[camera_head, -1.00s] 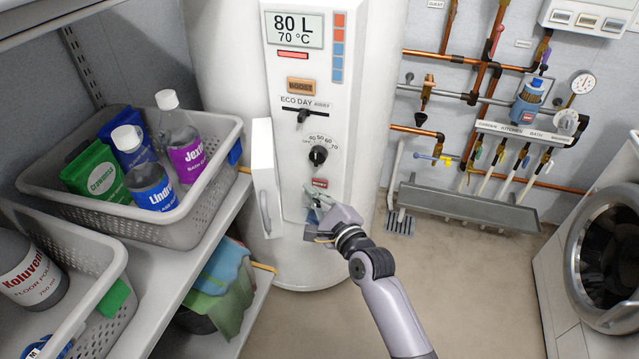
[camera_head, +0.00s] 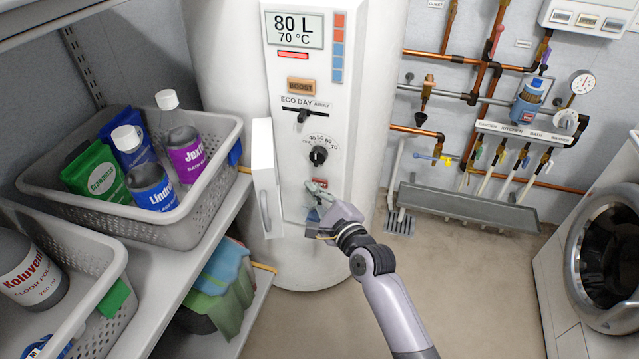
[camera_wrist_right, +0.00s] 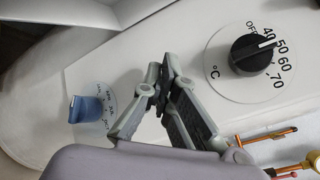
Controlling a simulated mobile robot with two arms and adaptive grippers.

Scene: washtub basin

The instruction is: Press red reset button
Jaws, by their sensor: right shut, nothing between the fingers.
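The white boiler panel (camera_head: 340,120) stands at the centre of the head view. My right gripper (camera_head: 314,187) is shut and empty at the lower part of this panel, below the black temperature dial (camera_head: 318,155). A small red patch (camera_head: 321,181), likely the reset button, shows at the fingertips and is mostly covered by them. I cannot tell whether they touch it. In the right wrist view the closed fingertips (camera_wrist_right: 158,82) are over the white panel, between the dial (camera_wrist_right: 252,54) and a blue knob (camera_wrist_right: 86,108). No red button shows there. My left gripper is not in view.
An open white flap (camera_head: 265,180) stands out just left of my right gripper. A shelf with a grey basket (camera_head: 200,225) of bottles is at the left. Copper pipes (camera_head: 455,58) run at the right, and a washing machine (camera_head: 560,260) is at the far right. The floor between is clear.

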